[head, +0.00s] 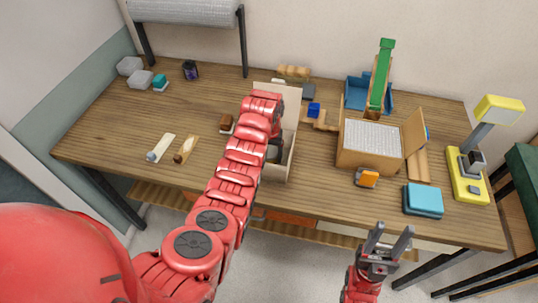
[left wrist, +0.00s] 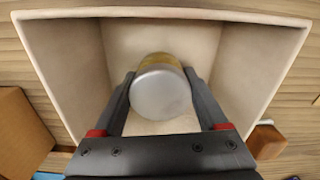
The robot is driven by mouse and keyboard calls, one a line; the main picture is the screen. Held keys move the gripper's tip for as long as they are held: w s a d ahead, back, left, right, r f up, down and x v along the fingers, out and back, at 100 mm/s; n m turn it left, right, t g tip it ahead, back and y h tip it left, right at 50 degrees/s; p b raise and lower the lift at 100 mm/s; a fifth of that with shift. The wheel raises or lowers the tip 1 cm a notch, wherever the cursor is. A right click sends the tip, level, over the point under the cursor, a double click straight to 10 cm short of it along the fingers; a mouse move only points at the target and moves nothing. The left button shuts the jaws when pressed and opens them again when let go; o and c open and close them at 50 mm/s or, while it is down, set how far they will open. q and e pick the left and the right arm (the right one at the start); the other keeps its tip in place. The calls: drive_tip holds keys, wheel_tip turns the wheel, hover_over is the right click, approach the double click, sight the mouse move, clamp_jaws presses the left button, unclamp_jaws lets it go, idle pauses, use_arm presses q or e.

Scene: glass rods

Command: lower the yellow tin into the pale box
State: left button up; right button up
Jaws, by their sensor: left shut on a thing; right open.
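The pale box (head: 290,158) stands open on the table, mostly behind my left arm in the head view. In the left wrist view, the pale box (left wrist: 65,60) fills most of the picture. The yellow tin (left wrist: 160,88) shows its silver-grey end and a strip of yellow side between the fingers of my left gripper (left wrist: 160,92). That gripper is shut on the tin, over the box opening. I cannot tell whether the tin touches the box floor. The head view hides the tin. My right gripper (head: 390,236) is open and empty before the table's front edge.
A cardboard box (head: 368,148) with pale contents stands right of the pale box. Small brown things (head: 185,149) are on the left. The left tabletop is largely clear.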

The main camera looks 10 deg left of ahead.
use_arm(q)
drive_tip(key=o, duration=1.4)
